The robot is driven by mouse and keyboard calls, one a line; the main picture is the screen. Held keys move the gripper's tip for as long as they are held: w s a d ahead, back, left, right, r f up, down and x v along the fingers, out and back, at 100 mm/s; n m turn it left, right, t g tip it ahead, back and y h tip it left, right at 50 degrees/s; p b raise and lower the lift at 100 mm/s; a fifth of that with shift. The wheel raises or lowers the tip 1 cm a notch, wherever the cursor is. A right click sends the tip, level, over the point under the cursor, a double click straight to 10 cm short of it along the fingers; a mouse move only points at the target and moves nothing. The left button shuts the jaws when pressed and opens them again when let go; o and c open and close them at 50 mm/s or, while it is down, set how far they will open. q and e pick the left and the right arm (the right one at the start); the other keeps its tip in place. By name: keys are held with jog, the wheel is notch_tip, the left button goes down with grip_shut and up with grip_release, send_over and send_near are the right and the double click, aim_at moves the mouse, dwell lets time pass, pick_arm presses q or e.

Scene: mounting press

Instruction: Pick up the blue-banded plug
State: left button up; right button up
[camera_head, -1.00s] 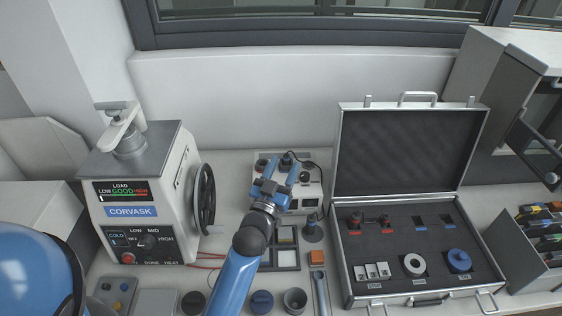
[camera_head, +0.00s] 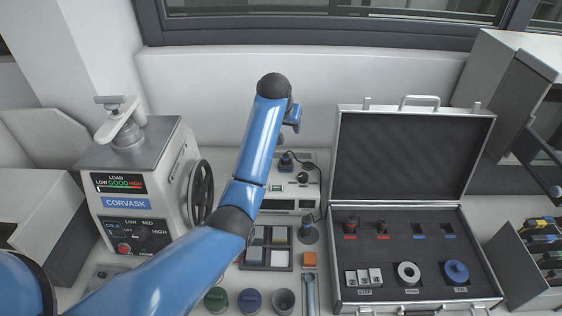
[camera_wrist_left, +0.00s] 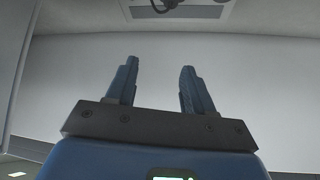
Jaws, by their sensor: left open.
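A small dark plug with a bluish lower part (camera_head: 287,163) stands upright on the white box unit (camera_head: 307,192) at the back middle of the bench; it looks like the blue-banded plug, though it is small. My left gripper (camera_head: 289,127) is raised in the air and appears just above that plug in the head view, partly hidden behind my own wrist. In the left wrist view its two blue fingers (camera_wrist_left: 156,88) are apart with nothing between them. My right gripper is not in view.
The press (camera_head: 140,190) stands at the left. A cable runs by the white unit. A small round-based stand (camera_head: 308,234) is in front.

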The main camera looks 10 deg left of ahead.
pick_arm(q)
jog(key=s+f+g, duration=0.2)
jog(key=s, duration=0.1)
send_over(286, 155)
jog(key=s, duration=0.2)
notch_tip(286, 155, down, 5)
jog(key=shift+s+p, duration=0.15)
jog(key=shift+p, duration=0.3)
jog(key=shift+a+f+p, duration=0.1)
jog(key=shift+f+p, duration=0.2)
jog(key=shift+f, duration=0.15)
jog(key=x, duration=0.3)
jog(key=shift+p, duration=0.4)
jog(key=shift+w+f, duration=0.25)
jog(key=shift+f, duration=0.4)
grip_shut()
